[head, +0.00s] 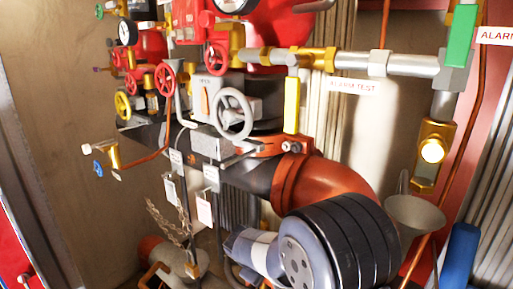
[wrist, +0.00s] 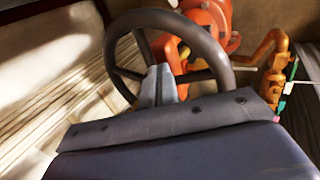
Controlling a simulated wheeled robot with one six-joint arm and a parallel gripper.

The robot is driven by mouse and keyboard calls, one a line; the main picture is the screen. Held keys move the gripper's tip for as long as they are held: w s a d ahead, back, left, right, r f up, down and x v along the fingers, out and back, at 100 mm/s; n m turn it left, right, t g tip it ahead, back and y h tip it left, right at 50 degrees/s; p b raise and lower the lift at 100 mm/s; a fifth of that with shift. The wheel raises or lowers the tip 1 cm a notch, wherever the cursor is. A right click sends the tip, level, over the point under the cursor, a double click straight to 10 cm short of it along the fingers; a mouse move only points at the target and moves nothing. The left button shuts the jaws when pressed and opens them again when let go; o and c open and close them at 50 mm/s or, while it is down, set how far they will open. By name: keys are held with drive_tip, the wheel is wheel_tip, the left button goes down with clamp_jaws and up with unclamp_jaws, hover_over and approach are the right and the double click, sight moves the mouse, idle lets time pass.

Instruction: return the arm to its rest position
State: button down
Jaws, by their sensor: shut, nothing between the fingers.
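In the wrist view my gripper (wrist: 164,70) shows as two light grey fingers side by side, shut and empty, beyond the dark bolted edge of its body. A grey-brown handwheel (wrist: 222,62) stands just beyond them, and the fingers overlap its lower left part in the picture. I cannot tell whether they touch it. In the head view part of my arm (head: 340,240), with black rings and a grey cap, fills the lower middle right. I cannot make out my fingers there.
A grey handwheel (head: 246,119) stands on the valve assembly in the head view. A red-orange pipe elbow (head: 325,180) lies close behind my arm. A grey funnel (head: 415,214) stands to its right. A chain (head: 168,222) and tags hang to the left. Bare wall (head: 60,120) shows at far left.

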drive_tip(key=shift+s+d+f+b, duration=0.15)
drive_tip(key=shift+f+b, duration=0.65)
drive_tip(key=shift+f, duration=0.45)
drive_tip(key=shift+s+d+f+b, duration=0.1)
drive_tip(key=shift+f+b, duration=0.7)
drive_tip(key=shift+f, duration=0.45)
